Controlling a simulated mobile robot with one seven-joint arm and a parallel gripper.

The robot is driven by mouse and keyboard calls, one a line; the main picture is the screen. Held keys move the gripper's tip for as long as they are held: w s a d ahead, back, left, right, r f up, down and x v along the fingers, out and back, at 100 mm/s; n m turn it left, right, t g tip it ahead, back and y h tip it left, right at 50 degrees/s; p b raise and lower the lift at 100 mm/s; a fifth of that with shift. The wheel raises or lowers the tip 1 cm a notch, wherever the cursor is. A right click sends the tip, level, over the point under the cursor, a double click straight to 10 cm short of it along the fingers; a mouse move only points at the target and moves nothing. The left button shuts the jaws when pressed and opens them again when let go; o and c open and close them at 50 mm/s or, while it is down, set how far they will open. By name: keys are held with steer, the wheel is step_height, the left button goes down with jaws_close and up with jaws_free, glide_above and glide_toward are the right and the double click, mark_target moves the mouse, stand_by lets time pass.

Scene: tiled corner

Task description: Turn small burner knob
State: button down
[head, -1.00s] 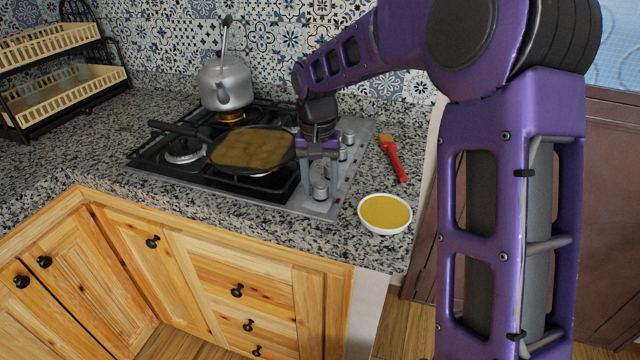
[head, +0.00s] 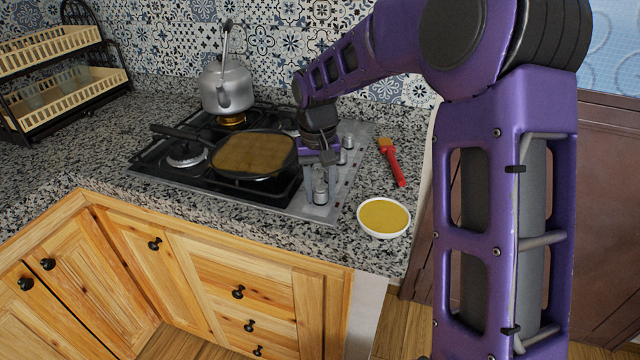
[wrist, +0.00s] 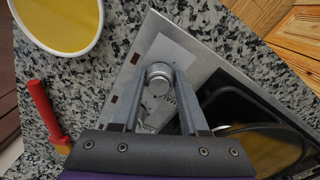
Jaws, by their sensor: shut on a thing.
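The gas stove (head: 290,205) is set into the granite counter, with a row of silver knobs along its right side. My gripper (head: 320,192) points down at the front knob (head: 319,196) of that row. In the wrist view, this round knob (wrist: 158,78) lies between the two fingertips of my gripper (wrist: 160,74), which is shut on it. A second knob (head: 348,141) stands farther back in the row. The knob's pointer and which burner it serves cannot be made out.
A black pan (head: 253,177) with brown contents sits left of my gripper. A kettle (head: 226,88) stands on the rear burner. A white bowl of yellow liquid (head: 362,228) and a red brush (head: 396,168) lie to the right, on the counter.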

mark_target(319, 190)
steer(key=n+p, duration=0.2)
steer(key=n, duration=0.1)
steer(key=shift+r+n, duration=0.2)
steer(key=shift+n, duration=0.1)
steer(key=shift+d+f+n+p, duration=0.1)
steer(key=shift+n+p, duration=0.9)
steer(key=shift+n, duration=1)
steer(key=shift+c, duration=2.1)
jaws_free()
step_height(319, 190, up, 17)
steer(key=p, duration=0.2)
steer(key=shift+s+a, duration=0.2)
steer(key=shift+a, duration=0.05)
